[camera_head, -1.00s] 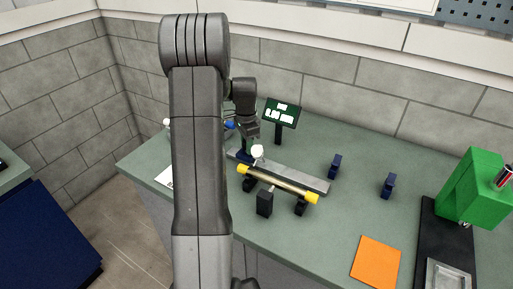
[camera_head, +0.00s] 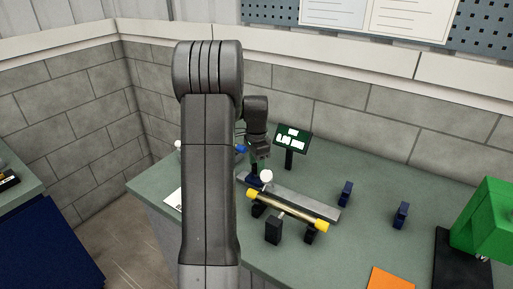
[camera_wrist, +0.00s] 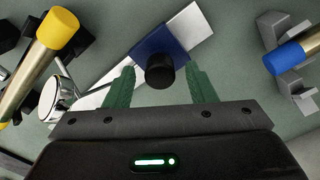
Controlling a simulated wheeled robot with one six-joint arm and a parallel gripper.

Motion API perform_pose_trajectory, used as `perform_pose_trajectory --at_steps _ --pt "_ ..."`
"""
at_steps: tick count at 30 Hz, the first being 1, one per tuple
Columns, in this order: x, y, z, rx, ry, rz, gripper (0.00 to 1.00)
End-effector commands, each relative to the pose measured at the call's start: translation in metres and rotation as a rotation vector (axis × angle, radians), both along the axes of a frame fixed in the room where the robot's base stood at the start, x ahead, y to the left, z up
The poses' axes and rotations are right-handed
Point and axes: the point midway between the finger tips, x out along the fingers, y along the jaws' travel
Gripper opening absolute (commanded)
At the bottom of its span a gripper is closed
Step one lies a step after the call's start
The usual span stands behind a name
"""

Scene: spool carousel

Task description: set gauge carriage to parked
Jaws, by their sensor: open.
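The gauge carriage is a blue block (camera_wrist: 152,38) with a black knob (camera_wrist: 160,71), sitting on a flat metal rail (camera_wrist: 193,24) in the wrist view. A round chrome-rimmed gauge (camera_wrist: 60,97) stands out from it to the left. In the head view the gauge shows as a white disc (camera_head: 266,176) at the rail's left end; the rail (camera_head: 318,206) runs right from there. My gripper (camera_wrist: 161,78) is open, its green fingers on either side of the knob with gaps. In the head view my gripper (camera_head: 259,154) is just above the carriage, which it partly hides.
A yellow-capped rod (camera_head: 290,212) lies on black supports in front of the rail. A small sign (camera_head: 292,137) stands behind. Two blue holders (camera_head: 345,193) (camera_head: 401,214) are to the right. A blue-ended rod (camera_wrist: 290,58) is right in the wrist view.

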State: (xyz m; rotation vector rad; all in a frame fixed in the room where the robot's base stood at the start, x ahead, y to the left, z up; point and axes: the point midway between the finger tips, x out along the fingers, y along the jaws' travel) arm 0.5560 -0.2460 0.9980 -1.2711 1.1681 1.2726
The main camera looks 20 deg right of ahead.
Motion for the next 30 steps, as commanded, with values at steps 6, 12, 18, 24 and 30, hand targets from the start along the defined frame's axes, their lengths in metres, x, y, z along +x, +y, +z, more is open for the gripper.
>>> perform_pose_trajectory --at_steps 6,12,18,24,30 --pt "0.001 0.0 0.05 -0.002 -0.006 0.0 0.5" --pt "0.001 0.0 0.091 -0.002 -0.004 0.0 0.5" --pt "0.001 0.0 0.113 -0.001 -0.002 0.0 0.5" --pt "0.0 0.0 0.117 -0.001 -0.001 0.0 0.5" --pt "0.0 0.0 0.116 -0.001 -0.001 0.0 0.5"
